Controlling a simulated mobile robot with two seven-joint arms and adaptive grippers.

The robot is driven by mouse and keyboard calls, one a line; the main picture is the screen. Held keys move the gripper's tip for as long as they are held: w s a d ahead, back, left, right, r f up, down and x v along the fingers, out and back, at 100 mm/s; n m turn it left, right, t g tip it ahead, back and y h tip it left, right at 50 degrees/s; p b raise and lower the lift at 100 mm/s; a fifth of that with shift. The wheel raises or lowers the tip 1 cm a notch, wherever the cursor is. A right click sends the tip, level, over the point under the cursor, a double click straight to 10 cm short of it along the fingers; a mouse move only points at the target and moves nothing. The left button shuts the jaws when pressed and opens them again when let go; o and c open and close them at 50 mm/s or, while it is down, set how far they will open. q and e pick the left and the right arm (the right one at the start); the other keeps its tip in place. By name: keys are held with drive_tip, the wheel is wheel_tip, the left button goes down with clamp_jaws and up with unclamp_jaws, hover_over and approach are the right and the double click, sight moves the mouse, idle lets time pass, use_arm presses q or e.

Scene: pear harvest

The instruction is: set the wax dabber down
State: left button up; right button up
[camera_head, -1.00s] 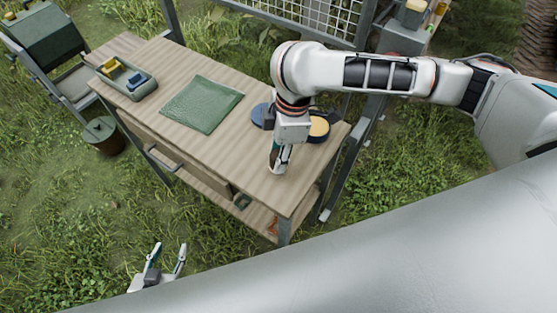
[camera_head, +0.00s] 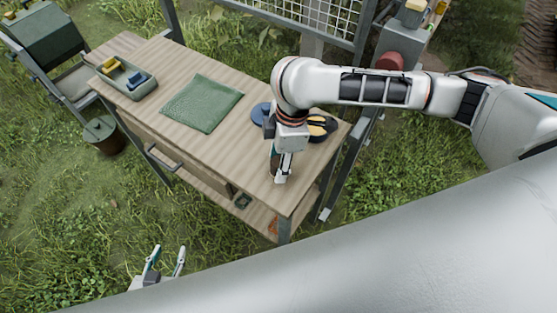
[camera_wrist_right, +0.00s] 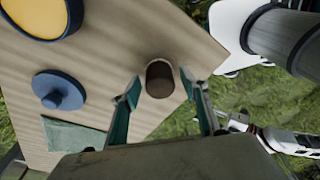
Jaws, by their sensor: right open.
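The wax dabber, seen as a dark brown, round-ended cylinder (camera_wrist_right: 160,78), is over the pale wooden table between my right gripper's fingers. My right gripper (camera_wrist_right: 160,88) is open, with a visible gap between each finger and the dabber. In the head view my right gripper (camera_head: 281,176) is low over the table's near right part, and the dabber cannot be made out there. My left gripper (camera_head: 166,261) is open and empty, low over the grass in front of the table.
The wooden table (camera_head: 205,152) holds a green cloth (camera_head: 202,103), a grey-green tray (camera_head: 136,90) with yellow and blue items, and a blue knobbed lid (camera_wrist_right: 60,92). A dark blue tin of yellow wax (camera_wrist_right: 38,14) stands near the right end. The table's near edge is close to my right gripper.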

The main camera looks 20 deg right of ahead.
wheel_tip(320, 180, up, 12)
drive_tip(key=d, duration=0.1)
drive_tip(key=shift+d, duration=0.35)
idle(0.4)
drive_tip(key=shift+s, duration=0.15)
